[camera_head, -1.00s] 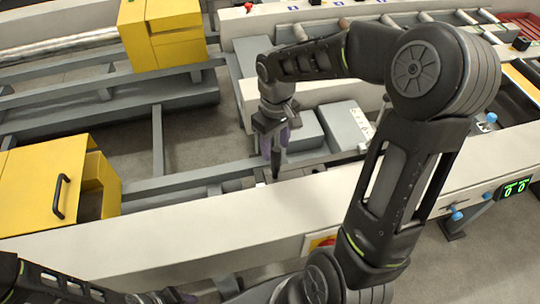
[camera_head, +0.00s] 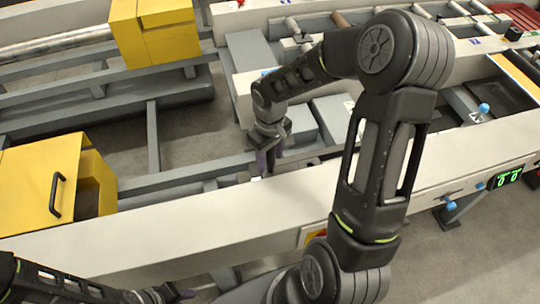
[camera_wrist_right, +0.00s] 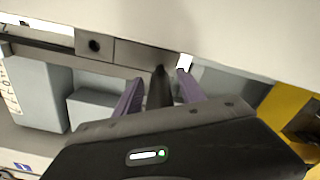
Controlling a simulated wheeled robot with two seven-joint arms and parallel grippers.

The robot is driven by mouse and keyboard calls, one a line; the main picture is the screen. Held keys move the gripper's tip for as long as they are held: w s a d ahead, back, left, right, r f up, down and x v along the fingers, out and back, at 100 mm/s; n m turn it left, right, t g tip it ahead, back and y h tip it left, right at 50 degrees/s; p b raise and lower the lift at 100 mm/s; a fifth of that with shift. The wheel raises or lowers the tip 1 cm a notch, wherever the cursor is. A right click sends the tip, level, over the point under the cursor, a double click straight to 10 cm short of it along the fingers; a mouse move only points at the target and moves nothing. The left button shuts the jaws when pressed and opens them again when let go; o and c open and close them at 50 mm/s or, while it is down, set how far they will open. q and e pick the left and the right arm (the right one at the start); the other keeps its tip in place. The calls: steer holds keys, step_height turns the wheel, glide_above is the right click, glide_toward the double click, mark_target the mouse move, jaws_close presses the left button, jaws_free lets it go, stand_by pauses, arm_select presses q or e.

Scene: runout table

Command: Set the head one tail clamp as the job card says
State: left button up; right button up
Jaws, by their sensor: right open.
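My right gripper (camera_head: 268,160) reaches down behind the long pale beam (camera_head: 190,222) near the middle of the head view. In the right wrist view its two purple fingers (camera_wrist_right: 160,92) are apart. A dark upright bar (camera_wrist_right: 159,88), perhaps a clamp lever, shows between them; I cannot tell whether either finger touches it. A small white piece (camera_wrist_right: 184,62) lies just past one fingertip. My left gripper (camera_head: 165,294) is at the bottom edge, mostly cut off. I cannot make out a job card or clearly identify the tail clamp.
A yellow box with a black handle (camera_head: 58,193) stands at left, another yellow box (camera_head: 155,30) at the back. Grey blocks (camera_head: 331,118) sit behind the gripper. Blue-knobbed levers (camera_head: 484,108) and a green display (camera_head: 507,177) are at right. Grey rails cross the left side.

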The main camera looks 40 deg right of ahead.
jaws_close()
stand_by(0.6)
stand_by(0.9)
